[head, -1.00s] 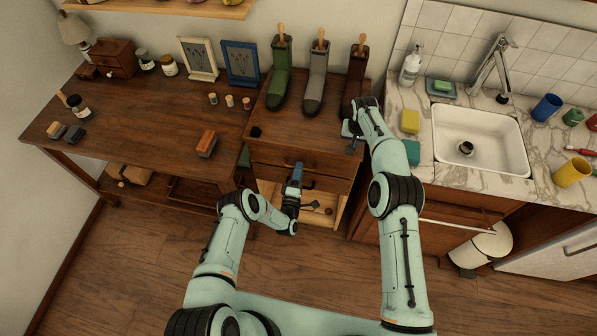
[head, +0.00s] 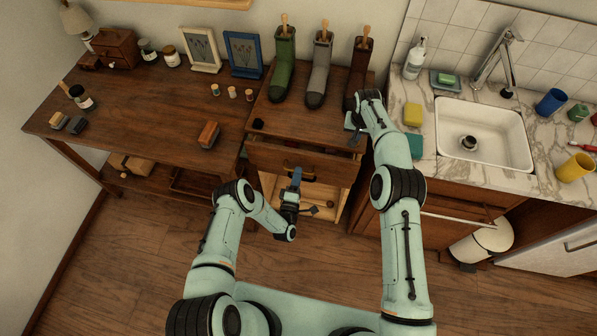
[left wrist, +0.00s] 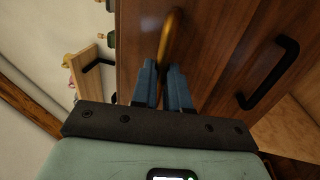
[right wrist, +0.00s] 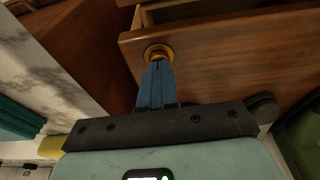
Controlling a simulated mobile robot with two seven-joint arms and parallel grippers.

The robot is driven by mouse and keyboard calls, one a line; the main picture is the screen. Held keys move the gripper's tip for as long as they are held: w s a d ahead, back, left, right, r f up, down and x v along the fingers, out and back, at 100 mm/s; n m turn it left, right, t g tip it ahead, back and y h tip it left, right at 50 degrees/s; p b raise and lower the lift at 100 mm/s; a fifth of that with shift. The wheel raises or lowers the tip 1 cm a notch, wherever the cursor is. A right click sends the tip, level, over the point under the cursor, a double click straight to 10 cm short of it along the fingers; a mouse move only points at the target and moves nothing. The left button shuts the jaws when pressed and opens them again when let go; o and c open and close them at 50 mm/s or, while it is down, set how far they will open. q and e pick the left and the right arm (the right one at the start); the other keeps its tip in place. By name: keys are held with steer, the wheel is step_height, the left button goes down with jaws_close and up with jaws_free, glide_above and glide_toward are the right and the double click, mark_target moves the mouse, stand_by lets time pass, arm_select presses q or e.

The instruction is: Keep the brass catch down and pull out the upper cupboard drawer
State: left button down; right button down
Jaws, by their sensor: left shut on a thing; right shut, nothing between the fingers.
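The upper cupboard drawer (head: 266,156) has a dark wooden front below the cupboard top and stands slightly out. My left gripper (head: 297,172) is shut on its brass handle, a curved bar (left wrist: 173,38) between the blue fingers in the left wrist view. The brass catch (right wrist: 158,49) is a round ring-edged piece on the drawer front near its upper corner. My right gripper (right wrist: 157,68) is shut and empty, its fingertips against the catch; they hide its middle. In the head view my right forearm stands beside the cupboard's right side.
Boots (head: 321,70) stand on the cupboard top (head: 290,122). Below the drawer, a pale wooden interior (head: 325,196) is open. A dark handle (left wrist: 270,75) shows beside my left fingers. The sink counter (head: 433,150) is close on the right, and a desk (head: 150,105) on the left.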

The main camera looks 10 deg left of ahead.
arm_select(q)
steer(key=c, duration=1.1)
jaws_free()
arm_select(e)
steer(key=shift+f, duration=0.1)
arm_select(q)
steer(key=shift+s+f, duration=0.4)
steer(key=shift+s, duration=1.55)
steer(key=shift+s+f, duration=0.4)
steer(key=shift+s, duration=1.6)
steer(key=shift+s+f, duration=0.4)
steer(key=shift+s, duration=1.55)
arm_select(e)
step_height(320, 180, up, 7)
